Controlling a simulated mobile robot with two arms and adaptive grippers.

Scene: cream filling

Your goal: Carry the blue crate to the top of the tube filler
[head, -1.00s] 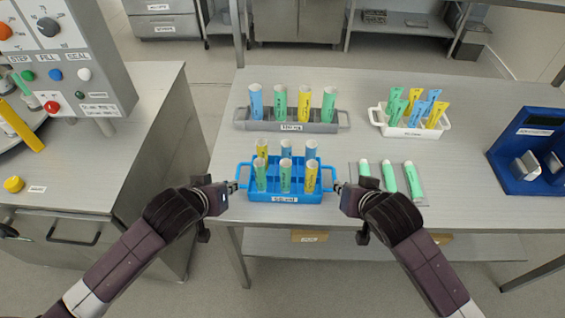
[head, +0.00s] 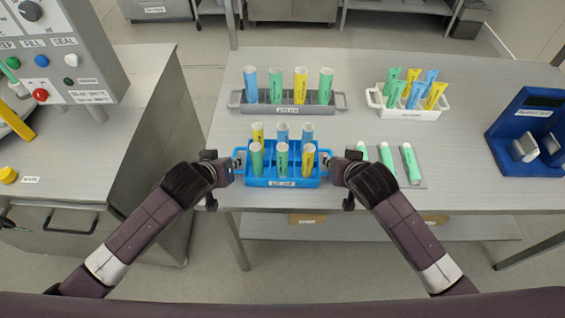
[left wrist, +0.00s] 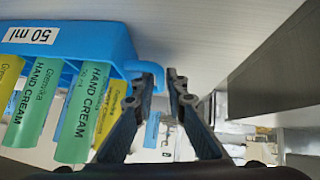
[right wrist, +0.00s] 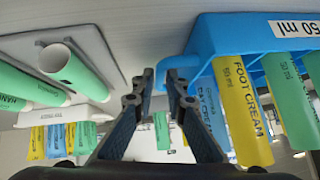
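The blue crate (head: 285,184) stands near the front edge of the steel table, labelled 50 ml, holding several green, yellow and blue cream tubes upright. My left gripper (head: 235,168) is at its left handle. In the left wrist view the left fingers (left wrist: 161,82) are close together around the blue handle. My right gripper (head: 333,167) is at the right handle; its fingers (right wrist: 162,80) are close together around it in the right wrist view. The tube filler, with its FILL and SEAL panel (head: 66,55), is at the left, only partly in view.
A grey rack (head: 290,110) of tubes stands behind the crate. A white basket (head: 405,112) of tubes is at the back right. Green tubes (head: 411,160) lie on a mat close right. A blue device (head: 520,140) is far right. A floor gap separates the table from the left counter (head: 110,165).

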